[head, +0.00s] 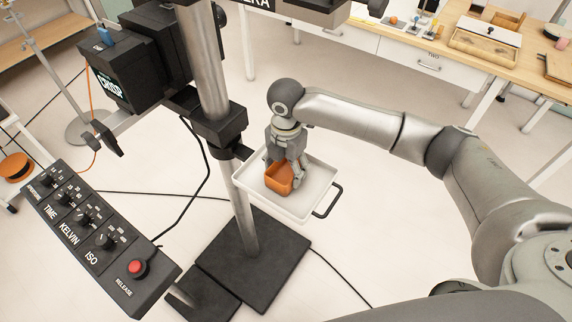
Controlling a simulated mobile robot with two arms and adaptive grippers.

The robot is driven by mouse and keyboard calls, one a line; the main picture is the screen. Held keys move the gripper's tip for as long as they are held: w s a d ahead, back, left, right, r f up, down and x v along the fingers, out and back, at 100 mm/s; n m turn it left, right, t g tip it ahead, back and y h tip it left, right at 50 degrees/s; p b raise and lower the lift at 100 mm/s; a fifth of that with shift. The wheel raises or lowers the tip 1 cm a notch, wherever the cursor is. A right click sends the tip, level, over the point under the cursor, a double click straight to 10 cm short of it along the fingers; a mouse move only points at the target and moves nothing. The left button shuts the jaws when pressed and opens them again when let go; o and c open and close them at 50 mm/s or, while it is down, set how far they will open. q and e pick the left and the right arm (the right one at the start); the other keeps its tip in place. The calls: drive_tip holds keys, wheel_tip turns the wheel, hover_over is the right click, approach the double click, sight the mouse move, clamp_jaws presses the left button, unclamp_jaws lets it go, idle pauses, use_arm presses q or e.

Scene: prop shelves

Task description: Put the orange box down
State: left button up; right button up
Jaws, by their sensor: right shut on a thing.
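The orange box (279,179) is a small open-topped container in the middle of the head view. It is over the white tray (318,176), inside its rim; I cannot tell whether its base touches the tray floor. My right gripper (287,166) points down and is shut on the box at its upper side. The gripper hides part of the box's far side. My left gripper is not in view.
The tray has a dark handle (328,201) and sits beside a metal column (244,205) on a black base plate (262,262). A control panel (97,236) and a black camera (140,62) stand left. A wooden workbench (470,45) is at the back right.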

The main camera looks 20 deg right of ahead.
sight(286, 177)
drive_tip(key=o, duration=0.8)
drive_tip(key=shift+f, duration=0.1)
drive_tip(key=shift+o, duration=1.1)
wheel_tip(286, 177, up, 12)
drive_tip(key=b, duration=0.2)
